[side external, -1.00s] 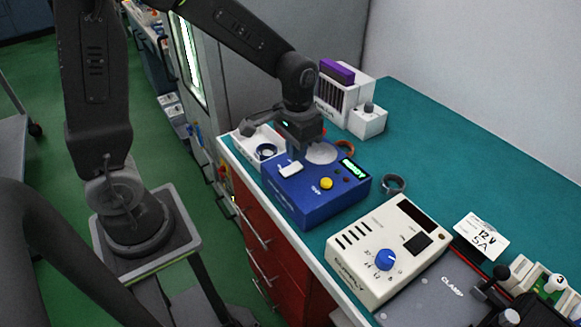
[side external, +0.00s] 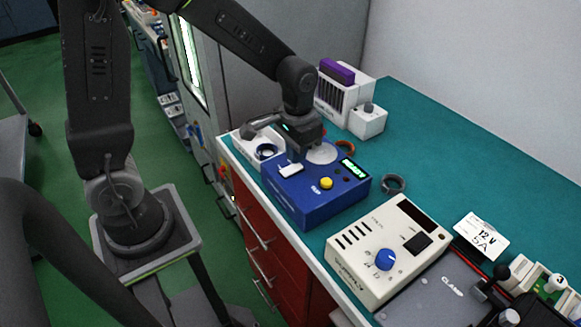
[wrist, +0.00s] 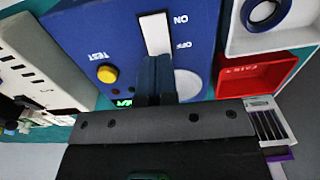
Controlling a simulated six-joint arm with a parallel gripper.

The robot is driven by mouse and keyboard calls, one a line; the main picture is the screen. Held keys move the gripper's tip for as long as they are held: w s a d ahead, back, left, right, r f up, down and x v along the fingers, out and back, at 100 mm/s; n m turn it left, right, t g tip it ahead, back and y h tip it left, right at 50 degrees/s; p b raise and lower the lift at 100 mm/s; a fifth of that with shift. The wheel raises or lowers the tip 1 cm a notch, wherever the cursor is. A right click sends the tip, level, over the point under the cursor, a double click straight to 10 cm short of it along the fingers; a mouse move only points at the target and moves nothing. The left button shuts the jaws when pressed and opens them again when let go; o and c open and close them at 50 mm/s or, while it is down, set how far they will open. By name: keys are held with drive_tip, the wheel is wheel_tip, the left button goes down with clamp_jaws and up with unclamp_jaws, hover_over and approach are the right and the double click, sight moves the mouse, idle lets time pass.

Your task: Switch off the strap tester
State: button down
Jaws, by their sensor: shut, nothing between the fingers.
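The strap tester is a blue box (side external: 318,199) on the bench with a lit green display (side external: 354,169). It has a yellow TEST button (wrist: 106,74) and a pale round pad (wrist: 187,84). Its white rocker switch (wrist: 155,32) shows in the wrist view beside the ON and OFF labels; it also shows in the side view (side external: 290,171). My gripper (wrist: 155,60) is shut and empty, its tips at the OFF end of the switch. I cannot tell if they touch it. In the side view my gripper (side external: 298,158) is low over the box, just behind the switch.
A cream supply box (side external: 388,250) with a blue knob stands in front of the tester. A white tray (wrist: 284,42) and a red FAIL bin (wrist: 250,76) lie beside the tester. A white rack (side external: 345,92) stands behind. Open teal bench (side external: 440,150) lies to the right.

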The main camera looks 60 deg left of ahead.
sight(297, 165)
drive_tip(key=shift+f, duration=0.9)
idle(0.3)
drive_tip(key=shift+r, duration=3.55)
drive_tip(key=shift+r, duration=0.1)
drive_tip(key=s+r+t, duration=0.5)
drive_tip(key=s+r, duration=0.3)
drive_tip(key=s, duration=0.5)
drive_tip(key=shift+s+r+t, duration=0.25)
drive_tip(key=shift+r+t, duration=0.05)
drive_tip(key=shift+r, duration=0.05)
drive_tip(key=shift+d, duration=0.1)
